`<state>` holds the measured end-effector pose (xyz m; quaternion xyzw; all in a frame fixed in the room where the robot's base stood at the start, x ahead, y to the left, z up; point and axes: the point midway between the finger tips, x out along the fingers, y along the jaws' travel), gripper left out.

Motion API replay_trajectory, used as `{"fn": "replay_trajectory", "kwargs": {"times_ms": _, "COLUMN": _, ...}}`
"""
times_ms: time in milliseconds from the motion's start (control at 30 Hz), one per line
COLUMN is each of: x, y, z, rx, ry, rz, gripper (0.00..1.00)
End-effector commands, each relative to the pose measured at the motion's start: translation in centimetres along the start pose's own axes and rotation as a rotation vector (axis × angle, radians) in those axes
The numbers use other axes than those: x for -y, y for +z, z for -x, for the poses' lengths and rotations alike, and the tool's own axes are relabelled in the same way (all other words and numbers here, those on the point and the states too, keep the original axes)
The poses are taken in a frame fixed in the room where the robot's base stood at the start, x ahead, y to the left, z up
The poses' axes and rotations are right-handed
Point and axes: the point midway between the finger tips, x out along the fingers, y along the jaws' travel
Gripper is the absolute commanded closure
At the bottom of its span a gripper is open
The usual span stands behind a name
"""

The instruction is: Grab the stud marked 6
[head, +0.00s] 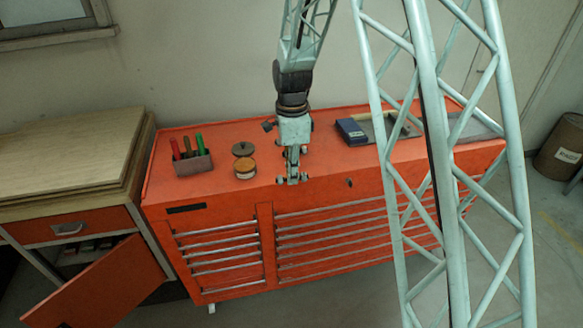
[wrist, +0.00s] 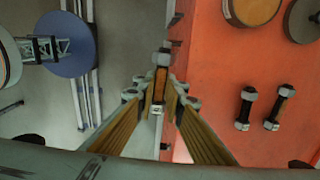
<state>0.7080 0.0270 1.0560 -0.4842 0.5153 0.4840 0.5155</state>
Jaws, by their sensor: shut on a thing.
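My gripper (head: 292,180) is low over the front edge of the red tool chest (head: 330,165). In the wrist view my gripper (wrist: 160,92) is shut on a stud (wrist: 161,82) with an orange-brown shank and a nut at each end. A pale label shows on its lower nut, but I cannot read the number. Two more studs lie side by side on the chest top to the right in the wrist view: a dark stud (wrist: 244,107) and a dark-and-brown stud (wrist: 279,106). Their labels are too small to read.
On the chest stand an orange tin (head: 245,169), a dark disc (head: 243,149) and a grey holder (head: 193,164) with red and green handles. A blue box (head: 351,132) lies beside a grey tray (head: 409,128). A wooden bench (head: 70,160) is left. The chest's middle back is clear.

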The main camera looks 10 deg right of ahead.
Motion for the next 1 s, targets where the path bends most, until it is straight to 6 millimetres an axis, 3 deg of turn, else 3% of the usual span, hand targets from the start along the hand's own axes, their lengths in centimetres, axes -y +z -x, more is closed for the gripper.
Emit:
{"fn": "replay_trajectory", "kwargs": {"times_ms": 100, "x": -1.5, "y": 0.2, "z": 0.1, "rx": 0.000, "ry": 0.001, "rz": 0.001, "gripper": 1.00}}
{"fn": "replay_trajectory", "kwargs": {"times_ms": 400, "x": -3.4, "y": 0.5, "z": 0.3, "rx": 0.000, "ry": 0.000, "rz": 0.000, "gripper": 1.00}}
{"fn": "replay_trajectory", "kwargs": {"times_ms": 1000, "x": -3.6, "y": 0.5, "z": 0.3, "rx": 0.000, "ry": 0.000, "rz": 0.000, "gripper": 1.00}}
